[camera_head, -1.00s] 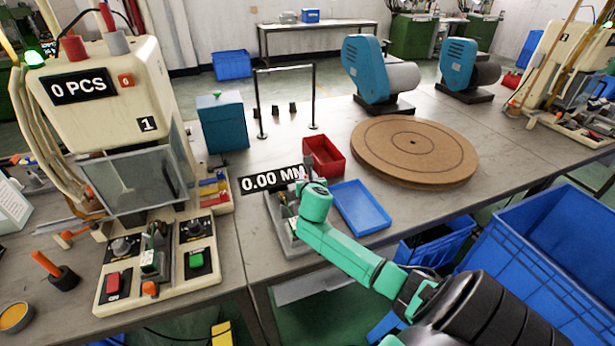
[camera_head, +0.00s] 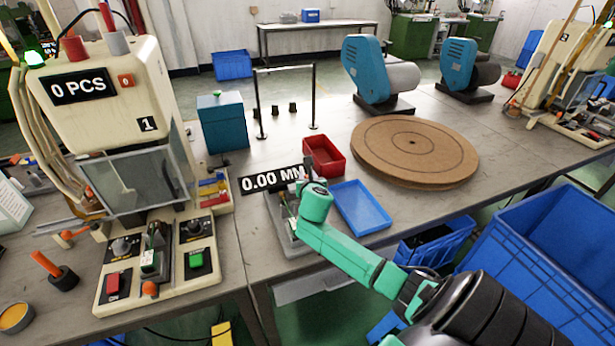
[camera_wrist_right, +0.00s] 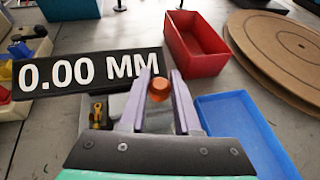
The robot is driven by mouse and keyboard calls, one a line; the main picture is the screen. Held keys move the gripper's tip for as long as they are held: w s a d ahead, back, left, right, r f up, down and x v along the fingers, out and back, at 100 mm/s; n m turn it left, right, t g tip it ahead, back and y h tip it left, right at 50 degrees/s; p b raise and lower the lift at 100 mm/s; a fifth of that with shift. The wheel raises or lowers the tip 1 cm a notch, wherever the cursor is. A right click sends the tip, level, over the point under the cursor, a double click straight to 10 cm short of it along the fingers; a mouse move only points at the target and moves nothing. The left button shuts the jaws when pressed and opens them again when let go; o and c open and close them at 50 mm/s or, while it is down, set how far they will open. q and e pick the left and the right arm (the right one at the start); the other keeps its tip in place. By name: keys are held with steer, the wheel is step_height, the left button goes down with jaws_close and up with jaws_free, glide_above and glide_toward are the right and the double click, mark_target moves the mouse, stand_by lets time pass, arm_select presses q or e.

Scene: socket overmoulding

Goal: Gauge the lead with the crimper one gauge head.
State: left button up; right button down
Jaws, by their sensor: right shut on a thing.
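The gauge head's black display (camera_head: 271,179) reads 0.00 MM; it also shows in the right wrist view (camera_wrist_right: 88,73). Its grey base (camera_head: 287,236) is on the bench, partly hidden by my right arm. My right gripper (camera_wrist_right: 159,82) is over the gauge, its fingers shut on a small orange round piece (camera_wrist_right: 158,91). I cannot tell whether this piece belongs to the lead or the gauge. No lead can be made out clearly. Crimper one (camera_head: 110,70), marked 1 and 0 PCS, stands left of the gauge. My left gripper is not in view.
A red bin (camera_head: 323,156) and a blue tray (camera_head: 361,207) lie close behind and right of the gauge. A round brown board (camera_head: 414,150) is further right. A teal box (camera_head: 222,122) stands behind. Large blue crates (camera_head: 550,250) are below the bench edge at right.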

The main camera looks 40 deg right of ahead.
mark_target(293, 187)
stand_by(0.3)
steer(key=a, duration=0.1)
steer(key=w+a, duration=0.1)
steer(key=a, duration=0.1)
steer(key=a+p, duration=0.1)
steer(key=shift+w+a, duration=0.15)
steer(key=shift+w, duration=0.1)
steer(key=c, duration=1)
jaws_free()
steer(key=shift+c, duration=0.2)
steer(key=o, duration=0.4)
steer(key=shift+a, duration=0.1)
